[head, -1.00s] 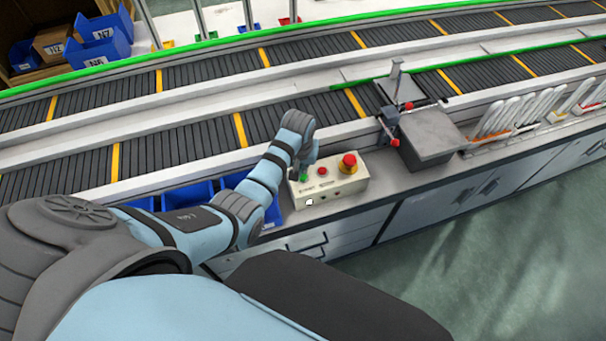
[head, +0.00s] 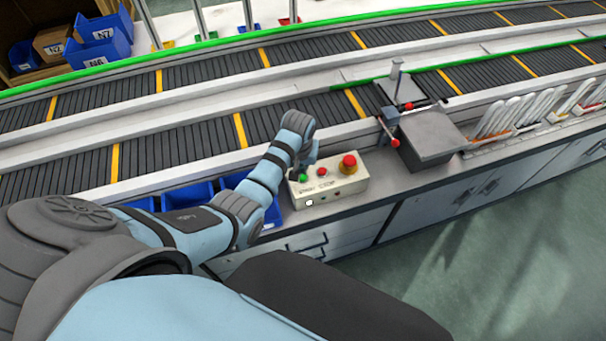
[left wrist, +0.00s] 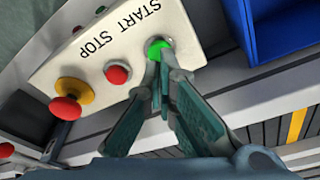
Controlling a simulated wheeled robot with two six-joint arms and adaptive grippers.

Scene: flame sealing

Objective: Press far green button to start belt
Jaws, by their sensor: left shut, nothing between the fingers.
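The green START button (left wrist: 158,46) is on a cream control box (head: 345,185). In the head view the green button (head: 303,178) is at the box's left end. My left gripper (left wrist: 160,62) is shut and empty, with its fingertips pointing at the green button and overlapping its edge in the left wrist view. I cannot tell whether they touch it. In the head view the left gripper (head: 302,170) is just over the button, partly hidden by its own wrist. My right gripper is not in view.
A red STOP button (left wrist: 117,74) and a red emergency knob on a yellow base (head: 348,164) sit beside the green one. Blue bins (head: 190,195) stand left of the box. The conveyor belt (head: 200,143) runs behind, and a grey fixture (head: 430,135) stands to the right.

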